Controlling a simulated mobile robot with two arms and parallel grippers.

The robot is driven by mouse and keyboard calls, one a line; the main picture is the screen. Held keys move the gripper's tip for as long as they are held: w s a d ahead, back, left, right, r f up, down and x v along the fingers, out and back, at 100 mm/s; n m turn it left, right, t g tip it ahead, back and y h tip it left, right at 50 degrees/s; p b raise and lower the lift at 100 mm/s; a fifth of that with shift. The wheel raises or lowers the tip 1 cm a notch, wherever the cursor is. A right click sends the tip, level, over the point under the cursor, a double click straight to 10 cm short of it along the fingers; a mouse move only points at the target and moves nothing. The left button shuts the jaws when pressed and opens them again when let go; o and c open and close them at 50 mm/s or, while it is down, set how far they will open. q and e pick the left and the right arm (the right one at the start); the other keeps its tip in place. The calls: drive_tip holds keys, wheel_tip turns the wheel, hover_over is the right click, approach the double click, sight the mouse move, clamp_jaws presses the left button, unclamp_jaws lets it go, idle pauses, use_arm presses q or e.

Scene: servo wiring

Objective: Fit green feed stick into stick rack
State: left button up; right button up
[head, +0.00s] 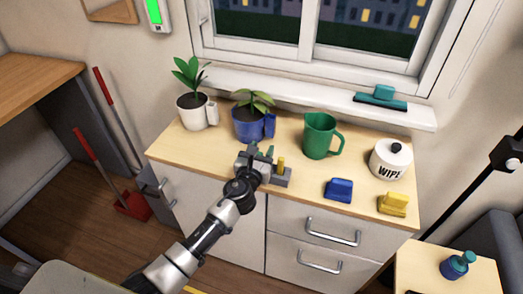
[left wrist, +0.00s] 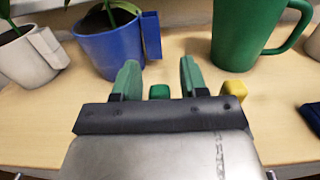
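The grey stick rack (head: 284,181) stands on the wooden counter top, partly covered by my left gripper. A yellow stick (head: 281,164) stands upright in it; its top also shows in the left wrist view (left wrist: 235,92). My left gripper (head: 261,150) is over the rack's left part, its two green fingers spread apart in the left wrist view (left wrist: 160,75). The green feed stick's top (left wrist: 158,91) shows between those fingers, with a gap on each side. Its lower part is hidden, so I cannot tell how it sits in the rack. My right gripper is not in view.
Behind the gripper stand a blue plant pot (head: 247,124), a white plant pot (head: 194,115) and a green mug (head: 320,137). To the right are a blue block-like item (head: 339,190), a yellow one (head: 394,204) and a wipes canister (head: 391,160). The counter's left front is clear.

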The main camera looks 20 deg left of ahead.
use_arm(q)
drive_tip(key=shift+o, duration=0.2)
drive_tip(key=shift+s, duration=0.15)
drive_tip(key=s, duration=1)
drive_tip(key=shift+s+a, duration=0.15)
drive_tip(key=shift+s, duration=0.15)
drive_tip(key=s+a+f+n+g, duration=0.25)
drive_tip(key=s+f+n, duration=0.2)
drive_tip(key=f, duration=0.55)
drive_tip(key=s+a+f+n+g+y, duration=0.1)
drive_tip(key=s+f+n+g, duration=0.2)
drive_tip(key=f+n, duration=0.5)
drive_tip(key=s+a+f+n+g, duration=0.1)
drive_tip(key=s+f+n+g, duration=0.2)
drive_tip(key=f, duration=0.9)
drive_tip(key=s+f+n+g, duration=0.2)
drive_tip(key=s+f+n, duration=0.3)
drive_tip(key=s, duration=0.5)
drive_tip(key=s+a+f+n+g, duration=0.1)
drive_tip(key=s+f+n+g, duration=0.2)
drive_tip(key=s+f+n, duration=0.3)
drive_tip(key=s+f+n+g, duration=0.3)
drive_tip(key=s+f+n, duration=0.3)
drive_tip(key=s, duration=1)
drive_tip(key=shift+a+n, duration=0.3)
drive_tip(key=shift+n, duration=0.45)
